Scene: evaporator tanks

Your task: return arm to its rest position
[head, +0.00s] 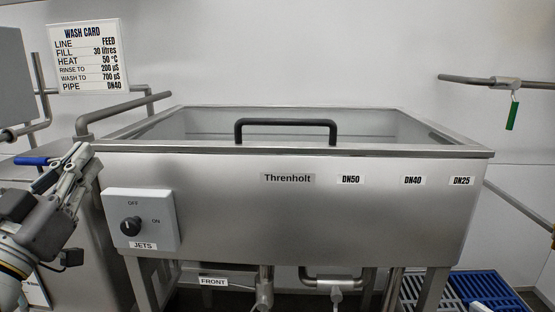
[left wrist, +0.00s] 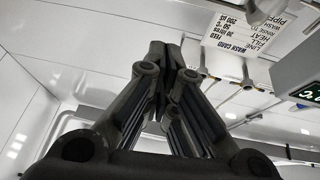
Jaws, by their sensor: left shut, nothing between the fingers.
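My left gripper (head: 78,158) is at the left of the head view, raised beside the tank's front left corner, left of and above the jets switch box. Its fingers are shut with nothing between them. In the left wrist view the closed fingers (left wrist: 166,62) point up toward the wall. My right gripper is not in view. The steel tank (head: 300,215) labelled Threnholt stands in the middle, with a black handle (head: 285,123) at its top front.
The grey jets box (head: 142,222) has a black knob (head: 131,226). A wash card (head: 88,57) hangs on the wall; it also shows in the left wrist view (left wrist: 240,40). A pipe with a green tag (head: 512,114) is at right. Blue crates (head: 485,290) stand low at right.

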